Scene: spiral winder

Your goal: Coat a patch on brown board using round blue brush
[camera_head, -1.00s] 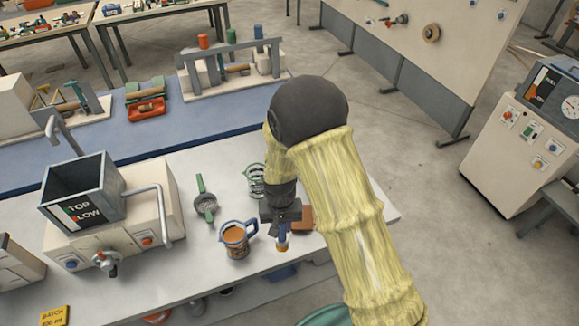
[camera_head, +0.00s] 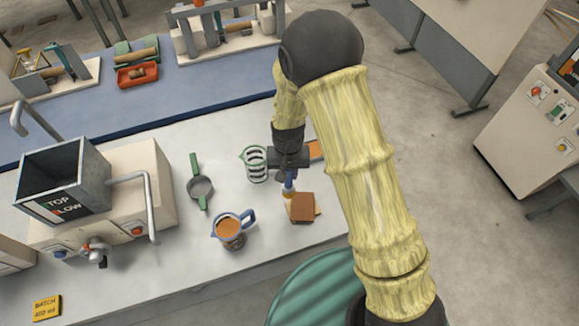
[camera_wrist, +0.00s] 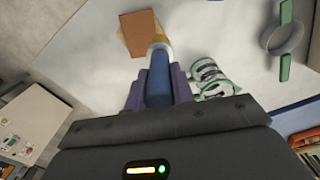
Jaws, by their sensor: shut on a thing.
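My gripper (camera_head: 289,174) is shut on the round blue brush (camera_head: 289,185), which points downward; in the wrist view the brush (camera_wrist: 158,78) lies between the fingers with its pale tip away from me. The brown board (camera_head: 303,207) lies on the white table just below and right of the brush in the head view. In the wrist view the brown board (camera_wrist: 138,28) is by the brush tip, over a paler tan edge. I cannot tell whether the tip touches it. A blue-handled jug (camera_head: 247,218) with orange-brown liquid stands to the left.
A machine with a hopper (camera_head: 52,180) fills the table's left.

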